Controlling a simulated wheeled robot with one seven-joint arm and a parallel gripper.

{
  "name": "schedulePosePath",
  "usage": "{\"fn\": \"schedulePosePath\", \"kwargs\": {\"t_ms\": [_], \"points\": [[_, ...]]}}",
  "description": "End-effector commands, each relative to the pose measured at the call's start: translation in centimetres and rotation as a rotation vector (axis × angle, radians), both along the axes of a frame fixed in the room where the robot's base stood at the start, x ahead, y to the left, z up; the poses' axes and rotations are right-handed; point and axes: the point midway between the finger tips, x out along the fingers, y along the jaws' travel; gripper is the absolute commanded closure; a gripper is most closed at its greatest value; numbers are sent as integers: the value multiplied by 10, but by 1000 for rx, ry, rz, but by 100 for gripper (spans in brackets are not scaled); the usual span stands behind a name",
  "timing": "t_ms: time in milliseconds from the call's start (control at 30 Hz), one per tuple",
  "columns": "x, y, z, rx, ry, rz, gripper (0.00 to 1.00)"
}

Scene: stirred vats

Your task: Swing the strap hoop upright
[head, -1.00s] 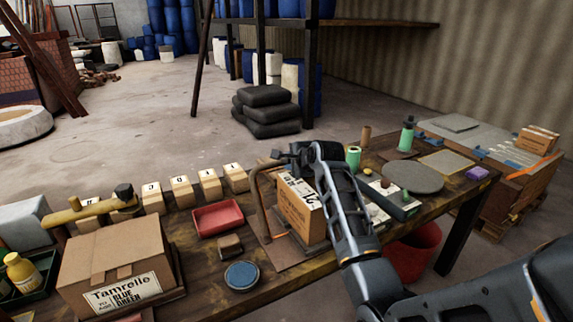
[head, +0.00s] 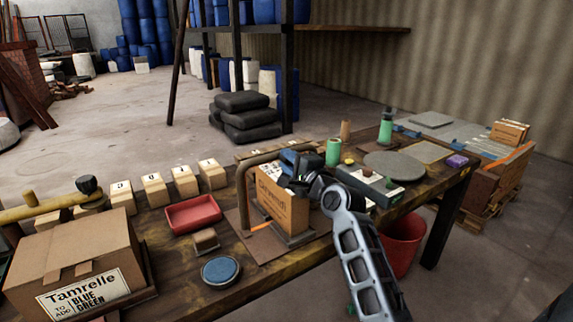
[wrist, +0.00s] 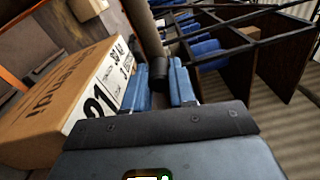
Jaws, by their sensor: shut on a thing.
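The strap hoop (head: 242,190) is a brown bent tube on a flat base plate (head: 262,252). It stands about upright, its side rising left of a cardboard carton (head: 284,212) and its top bar running across above the carton. My gripper (head: 298,160) is at the top bar, above the carton, with its blue fingers shut on the bar. In the wrist view the dark bar (wrist: 145,35) runs down between the two blue fingers (wrist: 158,85), beside the carton (wrist: 60,100). The hoop's far side is hidden behind the carton and my gripper.
A red tray (head: 193,215), a small brown block (head: 206,240) and a blue disc (head: 221,270) lie left of the base plate. A large Tamrelle box (head: 75,250) stands at the left. A green cylinder (head: 333,152) and a grey round plate (head: 393,165) are at the right.

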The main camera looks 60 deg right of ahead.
Motion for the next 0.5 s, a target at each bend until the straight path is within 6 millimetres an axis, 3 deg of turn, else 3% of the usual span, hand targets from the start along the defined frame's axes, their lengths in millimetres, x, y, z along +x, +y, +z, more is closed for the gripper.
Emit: {"fn": "schedulePosePath", "kwargs": {"t_ms": [333,367,500], "points": [[0,3,-2,4,0,6,100],[0,3,-2,4,0,6,74],[0,3,-2,3,1,4,60]]}}
